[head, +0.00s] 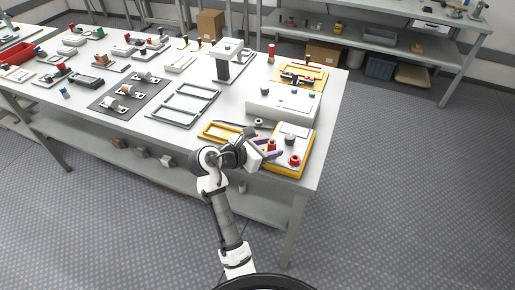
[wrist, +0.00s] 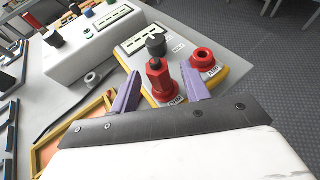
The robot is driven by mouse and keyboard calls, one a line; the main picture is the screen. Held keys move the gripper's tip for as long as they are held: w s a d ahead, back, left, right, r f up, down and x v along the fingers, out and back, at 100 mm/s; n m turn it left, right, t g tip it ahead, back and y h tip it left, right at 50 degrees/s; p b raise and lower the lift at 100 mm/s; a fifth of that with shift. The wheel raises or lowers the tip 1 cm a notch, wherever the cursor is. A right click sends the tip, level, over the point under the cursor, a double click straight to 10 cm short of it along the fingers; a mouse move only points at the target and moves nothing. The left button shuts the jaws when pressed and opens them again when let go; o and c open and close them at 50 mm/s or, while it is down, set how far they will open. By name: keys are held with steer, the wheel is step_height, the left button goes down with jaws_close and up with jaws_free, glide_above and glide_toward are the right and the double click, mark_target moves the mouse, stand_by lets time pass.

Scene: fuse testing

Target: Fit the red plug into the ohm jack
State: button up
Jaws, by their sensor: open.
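The red plug (wrist: 158,76) stands upright in a red socket on a white and yellow meter box; it also shows in the head view (head: 271,145). My gripper (wrist: 161,70) is open, with one purple finger on each side of the plug and visible gaps between. A second red jack (wrist: 203,57), with an open round hole, is on the same box just right of the plug; the head view shows it too (head: 294,160).
A black knob (wrist: 156,44) rises just behind the plug. A white box with coloured terminals (head: 283,104) stands behind the meter. A yellow-framed tray (head: 217,131) lies left of it. The table's right edge is close, with open floor beyond.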

steer(key=b+v, duration=0.1)
steer(key=v, duration=1.2)
steer(key=shift+s+b, duration=0.25)
steer(key=shift+b, duration=0.05)
steer(key=shift+a+r, duration=0.1)
